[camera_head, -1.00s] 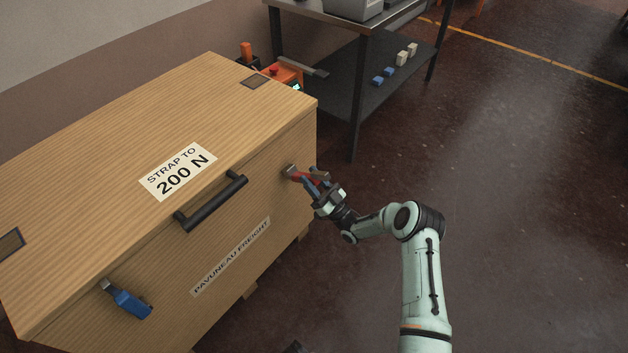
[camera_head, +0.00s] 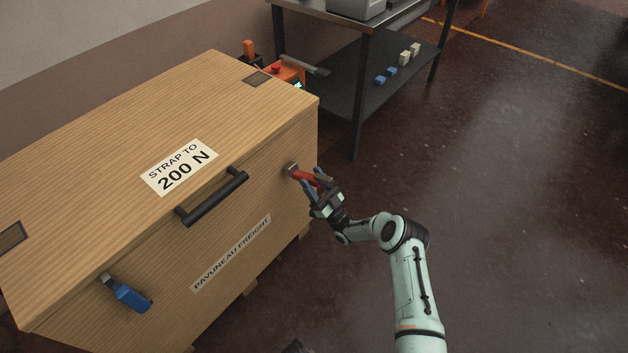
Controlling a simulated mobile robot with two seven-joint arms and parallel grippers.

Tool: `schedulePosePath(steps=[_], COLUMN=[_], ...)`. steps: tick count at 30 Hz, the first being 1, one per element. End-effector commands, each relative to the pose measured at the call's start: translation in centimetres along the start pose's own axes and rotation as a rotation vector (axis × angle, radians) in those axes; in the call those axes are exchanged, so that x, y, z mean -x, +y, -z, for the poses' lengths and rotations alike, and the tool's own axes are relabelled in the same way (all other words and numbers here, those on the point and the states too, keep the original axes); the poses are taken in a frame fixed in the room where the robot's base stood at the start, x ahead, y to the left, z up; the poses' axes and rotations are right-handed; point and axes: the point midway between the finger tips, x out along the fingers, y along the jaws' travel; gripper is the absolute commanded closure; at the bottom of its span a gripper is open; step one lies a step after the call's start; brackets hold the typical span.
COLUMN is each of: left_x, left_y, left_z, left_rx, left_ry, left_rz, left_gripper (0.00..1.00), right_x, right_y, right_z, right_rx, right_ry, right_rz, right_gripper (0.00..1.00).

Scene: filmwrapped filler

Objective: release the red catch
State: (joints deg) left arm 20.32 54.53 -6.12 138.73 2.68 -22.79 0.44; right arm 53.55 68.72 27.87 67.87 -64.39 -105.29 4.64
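The red catch (camera_head: 303,175) is on the front of the wooden crate, near its right end. Its lever sticks out from a metal bracket, toward my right gripper. My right gripper (camera_head: 312,181) is at the lever, with its blue-tipped fingers spread, one on either side of the red lever. The fingers look apart from each other, and part of the lever is hidden by them.
The crate (camera_head: 90,150) has a black handle (camera_head: 212,199) and a blue catch (camera_head: 131,297) at its front left. A metal table with a dark lower shelf (camera_head: 375,105) stands behind. An orange device (camera_head: 287,71) sits behind the crate. The floor at right is clear.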

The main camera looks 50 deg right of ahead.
Motion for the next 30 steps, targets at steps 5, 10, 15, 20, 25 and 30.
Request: schedulePosePath(steps=[5, 10, 15, 20, 25, 30], left_x=[0.0, 0.0, 0.4, 0.8, 1.1, 1.3], left_y=[0.0, 0.1, 0.5, 1.0, 1.3, 1.5], left_z=[0.0, 0.1, 0.5, 1.1, 1.5, 1.7], left_rx=[0.0, -0.001, -0.007, -0.015, -0.019, -0.022], left_ry=[0.0, 0.002, 0.021, 0.044, 0.059, 0.069], left_rz=[0.0, -0.001, -0.009, -0.019, -0.025, -0.029], left_gripper=[0.57, 0.57, 0.57, 0.57, 0.57, 0.57], right_x=[-0.1, 0.2, 2.4, 6.1, 9.8, 12.3], right_y=[0.0, 0.1, 0.1, 0.1, 0.1, 0.1], right_z=[0.0, 0.0, 0.0, 0.0, 0.0, 0.0], right_rx=[0.001, 0.002, 0.001, 0.001, 0.001, 0.001], right_ry=[0.0, 0.0, -0.003, -0.004, -0.002, 0.0], right_rz=[0.0, 0.0, -0.002, -0.003, -0.002, -0.003], right_gripper=[0.43, 0.43, 0.43, 0.43, 0.43, 0.43])
